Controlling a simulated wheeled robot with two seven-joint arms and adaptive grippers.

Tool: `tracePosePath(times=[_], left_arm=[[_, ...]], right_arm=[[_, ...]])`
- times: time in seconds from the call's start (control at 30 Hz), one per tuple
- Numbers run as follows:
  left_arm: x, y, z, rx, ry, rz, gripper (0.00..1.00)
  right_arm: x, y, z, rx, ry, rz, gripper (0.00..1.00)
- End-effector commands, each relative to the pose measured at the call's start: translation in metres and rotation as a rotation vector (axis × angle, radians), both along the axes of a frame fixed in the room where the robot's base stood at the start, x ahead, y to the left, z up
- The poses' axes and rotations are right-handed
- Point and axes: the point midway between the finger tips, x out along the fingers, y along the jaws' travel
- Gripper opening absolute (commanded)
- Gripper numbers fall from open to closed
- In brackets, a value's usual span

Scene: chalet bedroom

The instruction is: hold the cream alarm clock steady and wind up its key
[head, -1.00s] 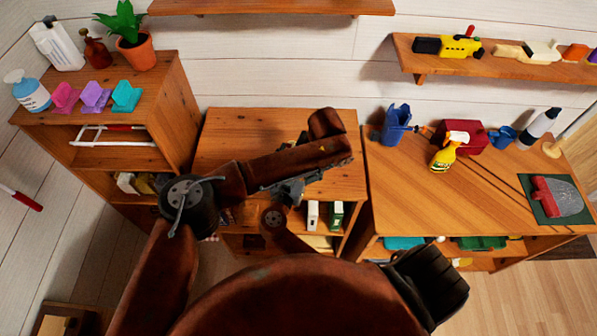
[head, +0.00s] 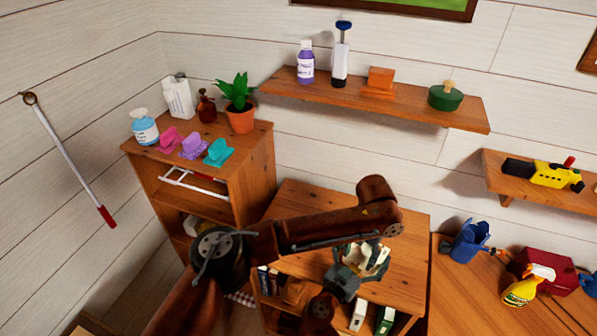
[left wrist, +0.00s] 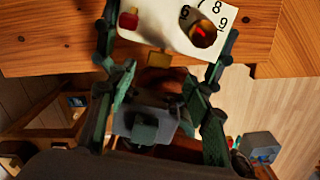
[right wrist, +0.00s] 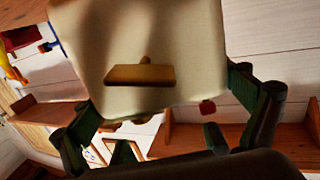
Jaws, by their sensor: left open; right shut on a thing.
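The cream alarm clock (head: 378,264) shows partly in the head view, behind my arm and among grey-green gripper parts over the middle cabinet. In the right wrist view, its plain cream side (right wrist: 145,35) fills the top, with the flat brass key (right wrist: 140,75) sticking out. My right gripper (right wrist: 160,100) is shut on the clock, one finger at each side. In the left wrist view, its numbered face (left wrist: 175,18) shows at the top, with a small brass block (left wrist: 158,60), likely the key, below it. My left gripper (left wrist: 168,50) is open, its fingers on either side of that block, apart from it.
The middle cabinet (head: 300,205) lies under my arm. A left cabinet (head: 255,175) carries a plant (head: 238,100) and bottles. A wall shelf (head: 410,105) is above. On the right, a desk (head: 455,315) holds a blue watering can (head: 468,240) and a yellow spray bottle (head: 525,288).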

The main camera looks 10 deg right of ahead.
Motion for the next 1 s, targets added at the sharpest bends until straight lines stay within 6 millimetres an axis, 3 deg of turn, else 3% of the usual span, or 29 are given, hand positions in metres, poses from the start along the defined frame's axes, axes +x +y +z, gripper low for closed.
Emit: tracePosePath(times=[0.33, 1.0], left_arm=[[0.001, 0.000, 0.068, 0.000, -0.003, 0.002, 0.46], [0.118, 0.047, 0.100, -0.243, -0.143, 0.425, 0.46]], right_arm=[[0.000, 0.000, 0.000, 0.001, 0.001, -0.001, 0.55], [0.000, -0.001, 0.000, 0.001, 0.001, -0.002, 0.55]])
